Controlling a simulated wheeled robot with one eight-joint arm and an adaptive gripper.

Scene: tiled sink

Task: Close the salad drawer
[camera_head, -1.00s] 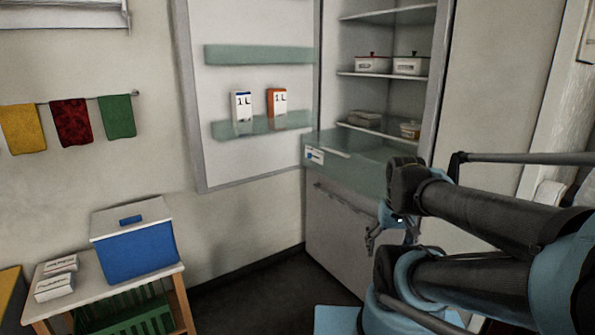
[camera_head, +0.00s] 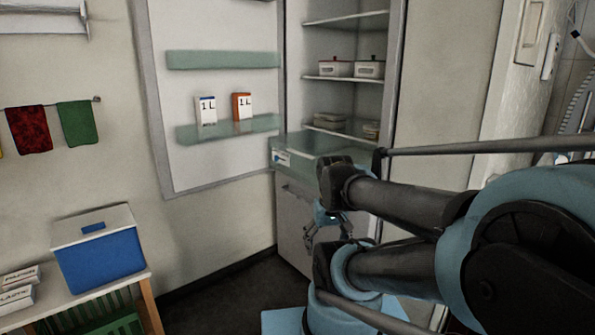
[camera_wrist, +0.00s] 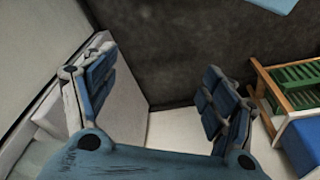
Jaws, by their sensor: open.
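The salad drawer (camera_head: 297,150) is a translucent greenish drawer low in the open fridge, with a small white label on its front left. It sticks out past the shelves above it. My arm hides its right part. My gripper (camera_head: 322,238) hangs below and in front of the drawer, beside the lower white front, and holds nothing. In the wrist view my gripper (camera_wrist: 155,100) has its two padded fingers wide apart, with dark floor and wall between them. The drawer cannot be made out for sure in the wrist view.
The fridge door (camera_head: 215,30) stands open at the left, with two cartons on its lower shelf. White pots (camera_head: 336,68) sit on a fridge shelf. A blue cooler box (camera_head: 100,262) stands on a wooden table at the lower left. Dark floor (camera_head: 215,300) between is clear.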

